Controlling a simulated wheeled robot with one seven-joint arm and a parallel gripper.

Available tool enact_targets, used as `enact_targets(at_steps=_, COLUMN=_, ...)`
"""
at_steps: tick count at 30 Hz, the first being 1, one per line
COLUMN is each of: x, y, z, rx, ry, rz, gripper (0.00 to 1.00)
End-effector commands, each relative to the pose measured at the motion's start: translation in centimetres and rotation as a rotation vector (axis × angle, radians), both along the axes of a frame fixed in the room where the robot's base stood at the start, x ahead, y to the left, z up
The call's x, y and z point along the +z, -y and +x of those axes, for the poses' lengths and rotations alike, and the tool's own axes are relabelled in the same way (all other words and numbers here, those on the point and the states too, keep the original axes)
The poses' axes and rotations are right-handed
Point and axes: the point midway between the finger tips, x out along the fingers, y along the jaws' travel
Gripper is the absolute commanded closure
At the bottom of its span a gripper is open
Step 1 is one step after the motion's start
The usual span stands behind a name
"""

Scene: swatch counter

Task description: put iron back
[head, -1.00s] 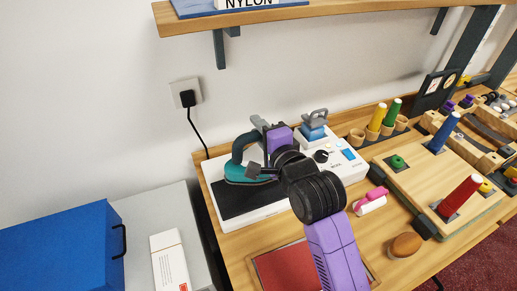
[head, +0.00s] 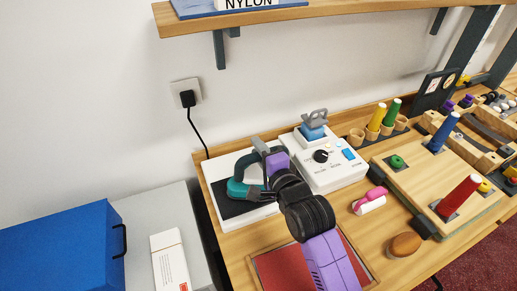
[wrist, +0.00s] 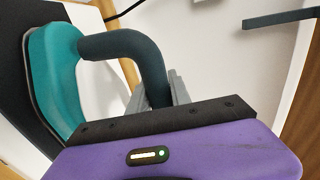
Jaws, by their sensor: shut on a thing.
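The iron has a teal body (head: 239,188) and a dark handle (head: 246,162). It shows over the black pad (head: 229,207) of the white station at the left of the counter; I cannot tell whether it touches the pad. My gripper (head: 263,150) is shut on the iron's handle from the right. In the wrist view, the handle (wrist: 133,46) runs down between the grey fingers (wrist: 168,92), and the teal body (wrist: 58,80) lies at the left beside a black surface. The grip itself is partly hidden by my gripper's body.
A white control box (head: 332,174) with a black knob and a blue block with a grey handle stands right of the pad. A red mat (head: 275,270) lies in front. A shelf (head: 340,14) hangs above.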

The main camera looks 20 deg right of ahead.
Motion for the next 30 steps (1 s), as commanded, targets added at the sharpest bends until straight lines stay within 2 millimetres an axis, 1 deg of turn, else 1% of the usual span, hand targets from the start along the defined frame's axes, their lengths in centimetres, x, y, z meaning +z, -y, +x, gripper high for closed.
enact_targets(at_steps=1, x=0.4, y=0.0, z=0.1, rx=0.0, ry=0.009, rz=0.0, gripper=1.0)
enact_targets(at_steps=4, x=0.1, y=0.0, z=0.1, rx=0.0, ry=0.008, rz=0.0, gripper=1.0)
enact_targets(at_steps=5, x=-0.3, y=0.0, z=0.0, rx=0.0, ry=0.0, rz=0.0, gripper=0.74)
enact_targets(at_steps=6, x=-0.3, y=0.0, z=0.0, rx=0.0, ry=0.0, rz=0.0, gripper=0.66)
enact_targets(at_steps=8, x=-0.3, y=0.0, z=0.0, rx=0.0, ry=0.0, rz=0.0, gripper=0.54)
enact_targets(at_steps=16, x=-0.2, y=0.0, z=0.0, rx=0.0, ry=0.0, rz=0.0, gripper=0.54)
enact_targets(at_steps=20, x=0.1, y=0.0, z=-0.1, rx=0.0, ry=0.0, rz=0.0, gripper=0.54)
enact_targets(at_steps=23, x=0.1, y=0.0, z=-1.3, rx=0.0, ry=-0.001, rz=0.0, gripper=0.54)
enact_targets(at_steps=26, x=0.3, y=0.1, z=-3.1, rx=0.0, ry=-0.001, rz=0.0, gripper=0.54)
enact_targets(at_steps=30, x=0.8, y=0.1, z=-6.1, rx=-0.001, ry=-0.002, rz=0.0, gripper=0.54)
